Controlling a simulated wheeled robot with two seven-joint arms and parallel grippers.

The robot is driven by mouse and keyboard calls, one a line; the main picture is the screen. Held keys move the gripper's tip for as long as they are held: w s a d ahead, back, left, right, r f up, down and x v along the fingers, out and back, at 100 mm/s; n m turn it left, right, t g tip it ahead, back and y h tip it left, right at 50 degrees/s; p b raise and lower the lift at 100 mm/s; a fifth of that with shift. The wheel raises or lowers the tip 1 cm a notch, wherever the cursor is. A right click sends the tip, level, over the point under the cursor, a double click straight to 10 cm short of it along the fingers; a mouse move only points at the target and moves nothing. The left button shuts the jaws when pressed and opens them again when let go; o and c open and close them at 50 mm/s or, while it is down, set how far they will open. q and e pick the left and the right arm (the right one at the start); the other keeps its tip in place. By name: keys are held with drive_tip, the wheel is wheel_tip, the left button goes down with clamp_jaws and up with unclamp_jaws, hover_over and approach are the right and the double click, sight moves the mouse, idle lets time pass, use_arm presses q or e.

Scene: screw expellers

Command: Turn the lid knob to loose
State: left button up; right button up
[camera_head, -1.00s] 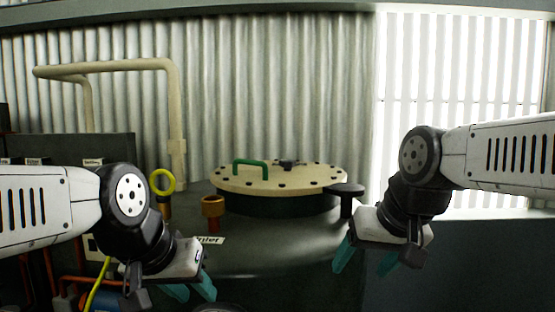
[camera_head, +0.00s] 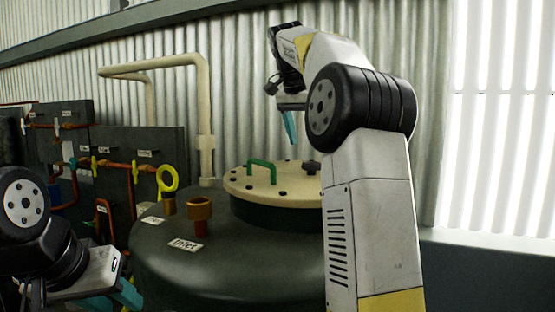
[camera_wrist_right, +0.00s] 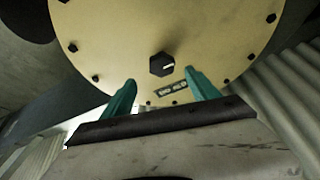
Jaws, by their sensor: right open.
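The round cream lid (camera_head: 250,188) with dark bolts and a green handle (camera_head: 262,166) sits on the dark tank. The black lid knob (camera_head: 311,167) is at the lid's far side, close to my right arm in the head view.
A brown fitting (camera_head: 199,212), a yellow ring (camera_head: 167,180) and an inlet label (camera_head: 185,244) are on the tank left of the lid. A cream pipe (camera_head: 204,120) and a corrugated wall stand behind. My right arm hides the lid's right side.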

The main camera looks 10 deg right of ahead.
sight(311, 163)
drive_tip(key=x, duration=0.7)
drive_tip(key=shift+w+d+f, duration=0.1)
drive_tip(key=shift+w+f, duration=0.15)
drive_tip(key=shift+f, duration=0.05)
drive_tip(key=c, duration=1.4)
drive_tip(key=shift+o, duration=0.2)
